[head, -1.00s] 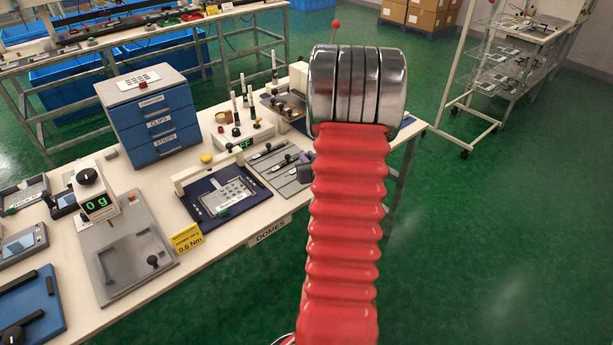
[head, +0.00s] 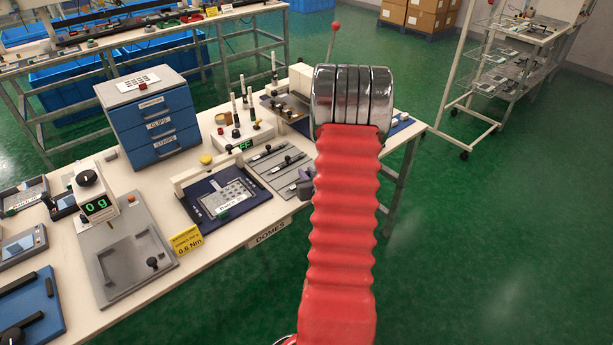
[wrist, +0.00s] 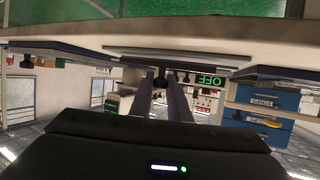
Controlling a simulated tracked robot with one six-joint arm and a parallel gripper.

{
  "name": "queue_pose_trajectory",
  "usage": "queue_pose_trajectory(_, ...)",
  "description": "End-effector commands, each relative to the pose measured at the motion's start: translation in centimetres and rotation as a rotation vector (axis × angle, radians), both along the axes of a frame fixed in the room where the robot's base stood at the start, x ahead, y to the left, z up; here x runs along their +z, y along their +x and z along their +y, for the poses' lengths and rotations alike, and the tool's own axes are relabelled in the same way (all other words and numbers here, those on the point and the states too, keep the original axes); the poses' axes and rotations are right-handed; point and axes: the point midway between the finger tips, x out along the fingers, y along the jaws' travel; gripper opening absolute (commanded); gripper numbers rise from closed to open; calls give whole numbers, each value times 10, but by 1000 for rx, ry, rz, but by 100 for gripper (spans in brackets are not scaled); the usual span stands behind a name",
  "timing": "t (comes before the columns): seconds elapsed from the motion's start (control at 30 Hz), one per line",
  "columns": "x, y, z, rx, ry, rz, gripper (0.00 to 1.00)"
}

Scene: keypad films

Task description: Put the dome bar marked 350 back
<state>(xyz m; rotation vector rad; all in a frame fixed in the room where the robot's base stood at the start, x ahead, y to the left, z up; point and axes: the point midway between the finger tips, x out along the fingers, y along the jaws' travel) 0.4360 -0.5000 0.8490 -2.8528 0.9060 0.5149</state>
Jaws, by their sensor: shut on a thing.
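The grey bar rack (head: 262,172), with slots and several dark-handled bars, lies on the near right part of the bench in the head view. My gripper is mostly hidden there behind my red arm; a small purple-grey part of it shows at the rack's right end. In the wrist view the two fingers of my gripper (wrist: 165,88) are shut on a small dark piece (wrist: 161,79), which looks like a bar's handle. The rest of the held bar is hidden, and no 350 marking is readable. I cannot tell whether the bar touches the rack.
A blue plate with a keypad film (head: 232,197) lies left of the rack. A white block with upright pins (head: 240,135) stands behind it. A blue drawer cabinet (head: 150,118) stands at the back.

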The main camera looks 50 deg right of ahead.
Motion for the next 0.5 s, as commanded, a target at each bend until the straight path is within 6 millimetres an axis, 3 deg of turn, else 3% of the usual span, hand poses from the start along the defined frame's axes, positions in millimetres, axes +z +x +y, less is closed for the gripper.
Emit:
queue_pose_trajectory(0.47, -8, 0, 0, 0, 0, 0, 0)
queue_pose_trajectory(0.5, -8, 0, 0, 0, -1, 1, 18)
